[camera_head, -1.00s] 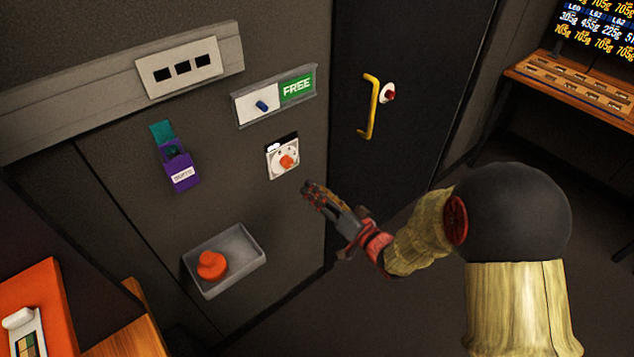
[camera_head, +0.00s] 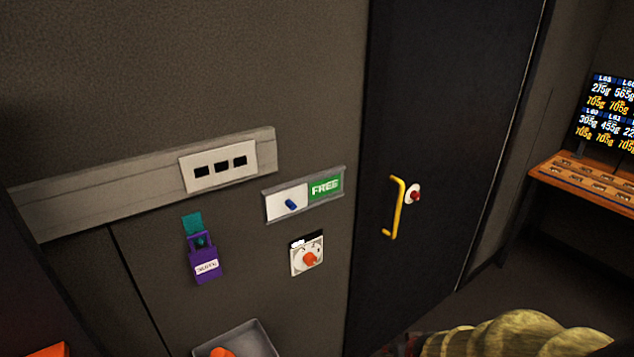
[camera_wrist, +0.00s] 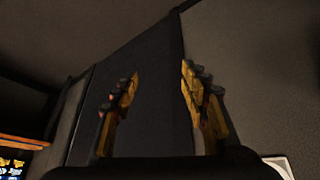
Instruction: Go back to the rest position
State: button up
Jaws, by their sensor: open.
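My gripper (camera_wrist: 160,95) shows in the wrist view with its two yellow and dark fingers spread wide apart. Nothing is between them. Behind the fingers are the dark door (camera_wrist: 150,70) and a grey-brown wall.
A grey tray (camera_head: 262,338) with an orange object is cut off below. A wooden shelf (camera_head: 585,184) stands right.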

jog(key=s+r+g, duration=0.3)
jog(key=s+r, duration=1.1)
jog(key=s, duration=0.1)
jog(key=s+a+r+t, duration=0.1)
jog(key=r, duration=0.4)
jog(key=s+a+r+t, duration=0.1)
jog(key=s+r, duration=0.1)
jog(key=r, duration=0.4)
jog(key=shift+a+r+t, duration=0.25)
jog(key=shift+a+t, duration=0.05)
jog(key=shift+a, duration=0.1)
